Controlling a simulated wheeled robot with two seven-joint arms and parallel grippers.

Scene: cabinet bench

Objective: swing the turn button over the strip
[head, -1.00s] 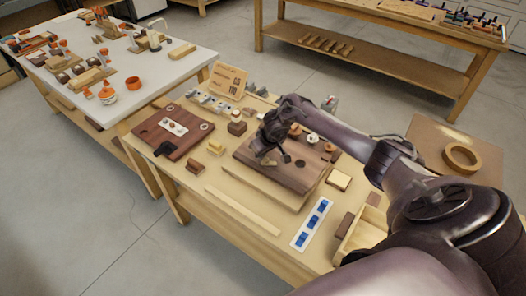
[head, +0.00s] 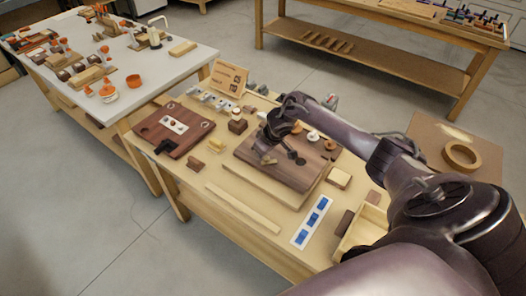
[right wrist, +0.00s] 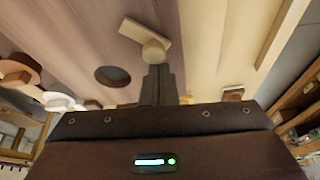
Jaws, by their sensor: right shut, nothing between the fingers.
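The turn button is a short pale wooden bar (right wrist: 146,35) with a round end or knob (right wrist: 153,52), on the brown board (right wrist: 70,40) in the right wrist view. The bar lies slanted there. In the head view it is a small pale piece (head: 268,160) by the gripper on the dark board (head: 300,174). My right gripper (right wrist: 157,70) is shut and empty, its fingertips at the knob; I cannot tell whether they touch. A pale band (right wrist: 215,40) runs along the board's edge; I cannot tell whether it is the strip. My left gripper is not in view.
A dark round hole (right wrist: 110,75) is beside the fingers. Round-topped pieces (head: 313,136) stand at the board's back. A long pale bar (head: 243,208) and a blue-marked white plate (head: 312,221) lie in front. Another dark board (head: 173,130) lies left.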

